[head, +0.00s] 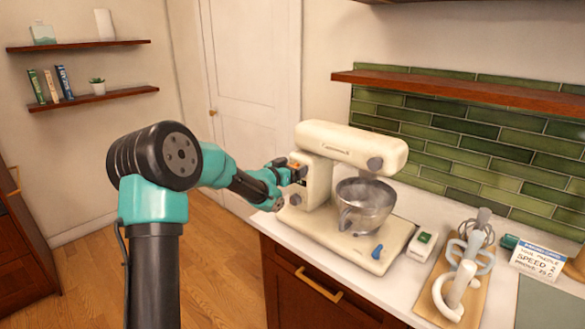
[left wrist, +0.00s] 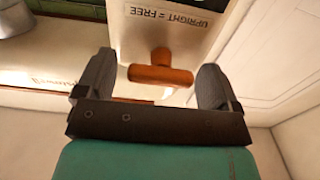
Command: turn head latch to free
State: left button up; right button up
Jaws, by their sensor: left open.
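The cream stand mixer (head: 345,142) stands on the counter with its head level above a metal bowl (head: 364,205). The head latch is an orange-brown T-shaped knob (left wrist: 160,76) on the mixer's side. It also shows small in the head view (head: 297,164), partly hidden by my gripper. In the left wrist view its bar lies crosswise, below an upside-down label (left wrist: 168,14) reading "UPRIGHT = FREE". My left gripper (left wrist: 157,64) is open, with one finger on each side of the bar and visible gaps. It also shows at the mixer's side (head: 291,176). My right gripper is not in view.
A blue lever (head: 377,251) is on the mixer base. A green-topped box (head: 422,246) stands right of it. A wooden board (head: 450,290) holds whisk and beater attachments. A sign (head: 538,260) stands at the right. A wooden shelf (head: 460,88) is above.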

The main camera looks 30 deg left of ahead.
pick_arm(q)
jog(key=c, duration=0.9)
jog(key=m, duration=0.4)
jog(key=shift+d, duration=0.1)
jog(key=m, duration=0.4)
jog(key=shift+d+m, duration=0.1)
jog(key=shift+m, duration=0.3)
jog(key=m, duration=0.4)
jog(key=shift+f+m, duration=0.15)
jog(key=shift+m, duration=0.15)
jog(key=shift+d+f+m, duration=0.1)
jog(key=shift+m, duration=2.2)
